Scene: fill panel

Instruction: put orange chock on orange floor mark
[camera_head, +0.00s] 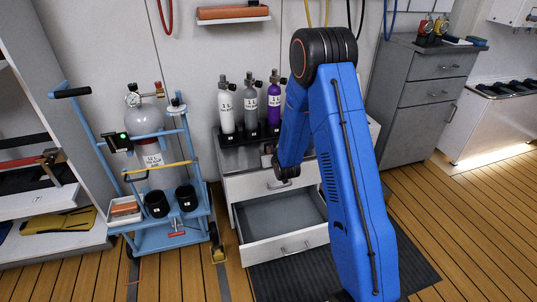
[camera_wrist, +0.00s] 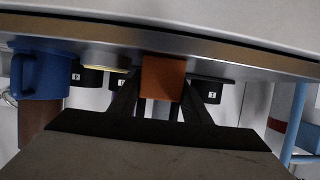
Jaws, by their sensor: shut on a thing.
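In the wrist view an orange-brown block (camera_wrist: 163,78), which looks like the orange chock, sits between the two dark fingers of my gripper (camera_wrist: 160,95). The fingers are shut on it. In the head view my gripper is mostly hidden by my blue arm, near the top of the drawer cabinet, and the block cannot be made out there. A thin orange line (camera_head: 134,282) shows on the wood floor by the cart's left side; I cannot tell whether it is part of the orange floor mark.
A blue cart (camera_head: 172,240) with a gas cylinder (camera_head: 150,135) stands left. A yellow and black wedge (camera_head: 218,251) lies by its right wheel. An open, seemingly empty drawer (camera_head: 280,215) juts over a dark mat (camera_head: 290,275). Bottles (camera_head: 250,108) stand on the cabinet.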

